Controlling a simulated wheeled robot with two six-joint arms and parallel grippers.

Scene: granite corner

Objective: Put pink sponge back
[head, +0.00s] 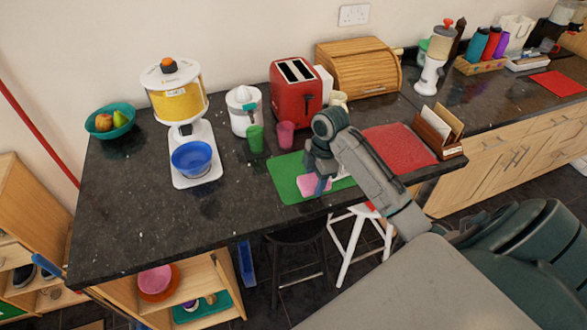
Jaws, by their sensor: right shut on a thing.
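The pink sponge (309,184) is at the front part of the green mat (284,178), near the counter's front edge. My right gripper (320,184) reaches in from the right over the mat and is shut on the sponge. The gripper hides part of the sponge. I cannot tell whether the sponge touches the mat or is held just above it. My left gripper is not in view.
A green cup (255,138) and a pink cup (286,134) stand behind the mat. A red toaster (296,100) is farther back. A red mat (402,147) lies to the right. The front-left counter is clear.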

